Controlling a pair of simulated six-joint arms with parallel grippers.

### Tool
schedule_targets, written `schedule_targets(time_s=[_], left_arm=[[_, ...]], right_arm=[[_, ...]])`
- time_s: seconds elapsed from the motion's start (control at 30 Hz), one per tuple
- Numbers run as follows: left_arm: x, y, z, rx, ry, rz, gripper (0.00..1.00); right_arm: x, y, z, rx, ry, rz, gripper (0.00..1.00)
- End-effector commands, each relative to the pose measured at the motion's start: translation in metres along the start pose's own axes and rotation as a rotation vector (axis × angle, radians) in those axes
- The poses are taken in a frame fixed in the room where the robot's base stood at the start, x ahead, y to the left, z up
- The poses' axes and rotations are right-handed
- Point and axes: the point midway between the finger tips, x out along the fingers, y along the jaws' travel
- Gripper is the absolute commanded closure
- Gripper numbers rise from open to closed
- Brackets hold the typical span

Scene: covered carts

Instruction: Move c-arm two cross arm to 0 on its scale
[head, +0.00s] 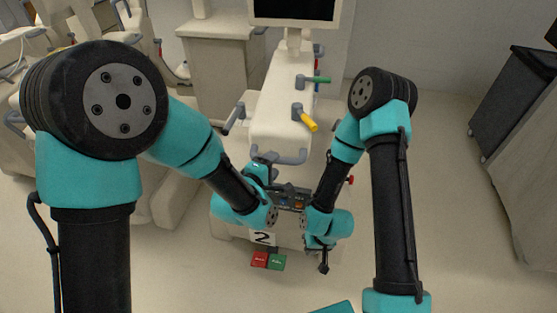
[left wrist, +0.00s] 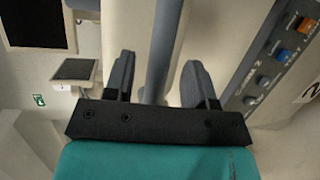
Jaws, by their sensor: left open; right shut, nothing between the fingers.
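The c-arm two unit (head: 283,110) is a cream cart with a "2" label (head: 262,239). A green-tipped lever (head: 315,80) and a yellow-tipped lever (head: 305,118) stand on its top; I cannot make out the cross arm's scale. My left gripper (head: 260,163) is at the grey front handle (head: 290,160). In the left wrist view, its open fingers (left wrist: 160,78) lie on either side of a grey bar (left wrist: 165,40); I cannot tell whether they touch it. My right gripper (head: 323,264) is shut and empty, low in front of the cart's right side.
A control panel (head: 293,198) with buttons and knobs is between my arms; it also shows in the left wrist view (left wrist: 275,60). A red pedal (head: 259,259) and green pedal (head: 277,262) are below. A monitor (head: 294,10) stands behind.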

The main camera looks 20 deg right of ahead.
Motion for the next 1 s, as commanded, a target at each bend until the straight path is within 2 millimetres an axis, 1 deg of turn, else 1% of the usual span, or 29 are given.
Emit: schedule_targets(time_s=[0.1, 0.3, 0.47, 0.73, 1.0], left_arm=[[0.010, 0.000, -0.002, -0.001, 0.004, 0.001, 0.49], [0.022, 0.000, -0.005, -0.002, 0.010, 0.001, 0.49], [0.026, -0.001, -0.005, -0.002, 0.011, 0.000, 0.49], [0.026, 0.000, -0.005, -0.002, 0.011, 0.000, 0.49], [0.026, 0.000, -0.005, -0.002, 0.011, 0.001, 0.75]], right_arm=[[0.000, 0.000, 0.000, 0.000, 0.000, 0.000, 1.00], [0.000, 0.000, 0.000, 0.000, 0.000, 0.000, 1.00], [0.000, 0.000, 0.000, 0.000, 0.000, 0.000, 1.00], [0.000, 0.000, 0.000, 0.000, 0.000, 0.000, 1.00], [0.000, 0.000, 0.000, 0.000, 0.000, 0.000, 1.00]])
